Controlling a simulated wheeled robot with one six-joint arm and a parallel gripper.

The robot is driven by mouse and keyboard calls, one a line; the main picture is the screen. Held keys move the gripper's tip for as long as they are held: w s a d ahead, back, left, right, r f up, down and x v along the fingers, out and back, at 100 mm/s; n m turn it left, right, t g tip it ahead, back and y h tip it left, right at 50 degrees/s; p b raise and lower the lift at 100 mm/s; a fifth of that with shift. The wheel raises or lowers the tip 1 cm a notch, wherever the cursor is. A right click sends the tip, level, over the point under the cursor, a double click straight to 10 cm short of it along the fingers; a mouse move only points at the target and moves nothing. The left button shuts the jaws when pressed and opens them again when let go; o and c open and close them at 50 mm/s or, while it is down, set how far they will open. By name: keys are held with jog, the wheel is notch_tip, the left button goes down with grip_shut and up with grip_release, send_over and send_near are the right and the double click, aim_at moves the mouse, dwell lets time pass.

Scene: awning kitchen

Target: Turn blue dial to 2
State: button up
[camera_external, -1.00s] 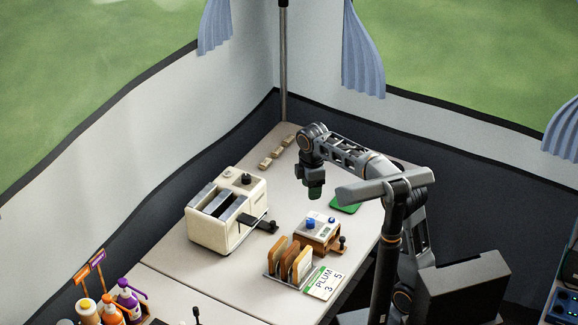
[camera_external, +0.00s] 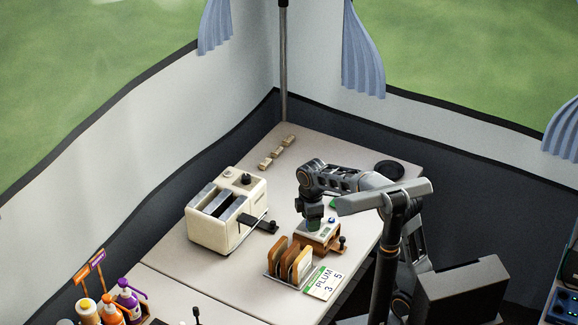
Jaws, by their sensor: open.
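A small wooden box with a pale top (camera_external: 318,240) stands on the table to the right of the toaster. One blue dial (camera_external: 331,220) shows on the right part of its top. In the earlier picture a larger blue dial sits on the left part of that top; my gripper now covers that spot. My gripper (camera_external: 313,222) points down right over the box's left part. Its jaws are open, but they are too small and hidden to tell whether they surround the larger dial or touch it. The dial's reading cannot be made out.
A cream toaster (camera_external: 213,227) with a dark lever (camera_external: 252,222) stands left of the box. A toast rack (camera_external: 275,276) with bread slices and a card reading PLUM 3 5 (camera_external: 326,283) are in front. A dark round thing (camera_external: 389,170) lies at the back right.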

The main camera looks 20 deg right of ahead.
jog(key=shift+c, duration=0.3)
jog(key=c, duration=0.9)
jog(key=shift+o, duration=0.2)
jog(key=shift+r+m+p, duration=0.15)
jog(key=shift+m+p, duration=0.7)
jog(key=shift+m, duration=0.25)
jog(key=m+p, duration=0.2)
jog(key=m, duration=0.1)
jog(key=shift+m, duration=0.3)
jog(key=m+p, duration=0.2)
jog(key=m, duration=0.3)
jog(key=shift+m, duration=0.4)
